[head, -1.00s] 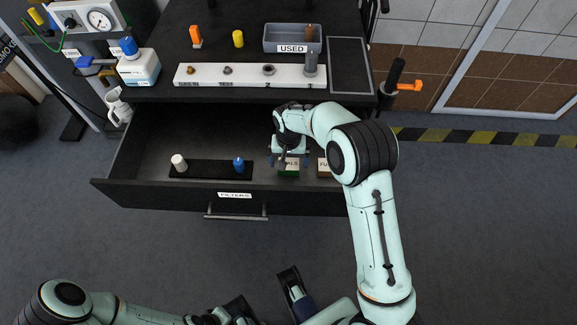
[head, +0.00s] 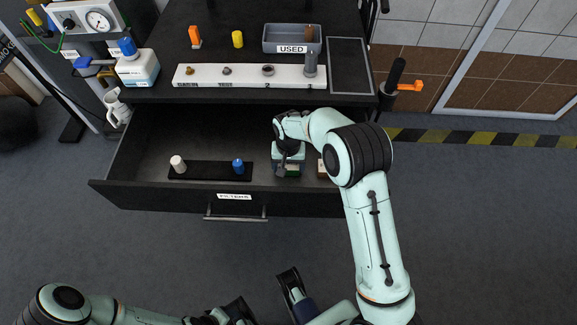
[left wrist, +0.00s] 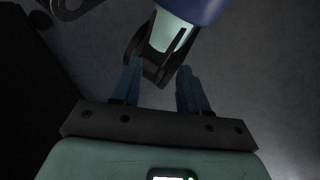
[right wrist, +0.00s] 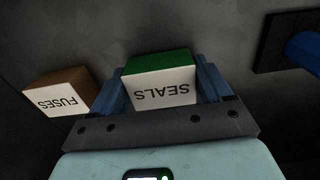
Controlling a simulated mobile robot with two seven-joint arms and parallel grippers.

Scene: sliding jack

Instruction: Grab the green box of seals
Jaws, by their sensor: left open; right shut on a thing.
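The green box of seals (right wrist: 158,85) has a green side and a white top marked SEALS. In the right wrist view it sits between the two blue fingers of my right gripper (right wrist: 163,88), which is shut on it.
A brown box marked FUSES (right wrist: 62,92) stands just beside the seals box. The drawer (head: 140,150) also holds a black strip (head: 210,170) with a white filter (head: 178,163) and a blue filter (head: 238,166). The drawer's front wall is close to the gripper.

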